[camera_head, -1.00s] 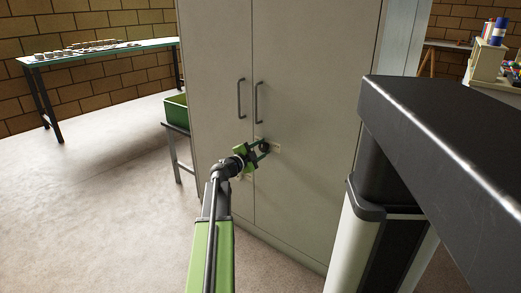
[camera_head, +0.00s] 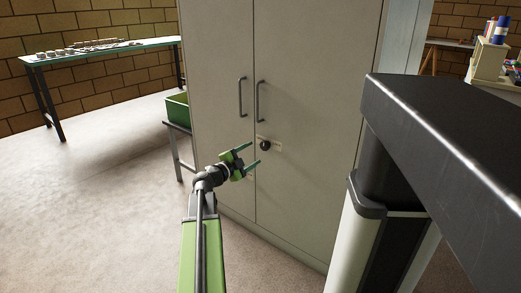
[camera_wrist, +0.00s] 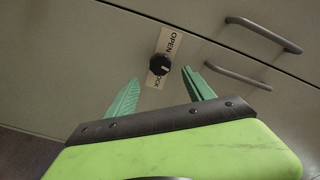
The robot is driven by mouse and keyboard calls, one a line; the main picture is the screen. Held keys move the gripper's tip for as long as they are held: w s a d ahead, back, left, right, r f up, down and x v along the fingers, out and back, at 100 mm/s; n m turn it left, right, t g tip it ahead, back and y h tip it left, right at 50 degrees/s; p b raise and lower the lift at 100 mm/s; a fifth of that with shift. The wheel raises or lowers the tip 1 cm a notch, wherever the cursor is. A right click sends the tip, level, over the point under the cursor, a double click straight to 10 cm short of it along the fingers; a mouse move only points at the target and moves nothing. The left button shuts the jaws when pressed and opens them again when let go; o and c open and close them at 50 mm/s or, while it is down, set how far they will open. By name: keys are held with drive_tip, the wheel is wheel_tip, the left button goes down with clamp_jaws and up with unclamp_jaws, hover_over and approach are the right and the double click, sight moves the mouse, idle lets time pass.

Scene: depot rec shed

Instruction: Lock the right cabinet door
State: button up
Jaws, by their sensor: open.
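The grey cabinet's right door (camera_head: 310,120) is closed, flush with the left door (camera_head: 215,60). A round black knob (camera_head: 265,145) sits on a pale label low on the right door. In the wrist view the knob (camera_wrist: 160,64) covers the middle of the label (camera_wrist: 172,43), with "OPEN" at one end and "OCK" readable at the other. A small light mark shows on the knob, but I cannot tell which setting it marks. My green gripper (camera_head: 252,153) is open and empty, in front of the doors and just short of the knob, with its fingertips (camera_wrist: 158,76) apart.
Two bar handles (camera_head: 260,101) (camera_head: 241,97) stand out above the knob. A green bin (camera_head: 177,108) on a stand is left of the cabinet. A dark tabletop (camera_head: 440,150) fills the right foreground. The floor at left is clear.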

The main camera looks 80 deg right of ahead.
drive_tip(key=v, duration=0.9)
drive_tip(key=shift+s, duration=0.1)
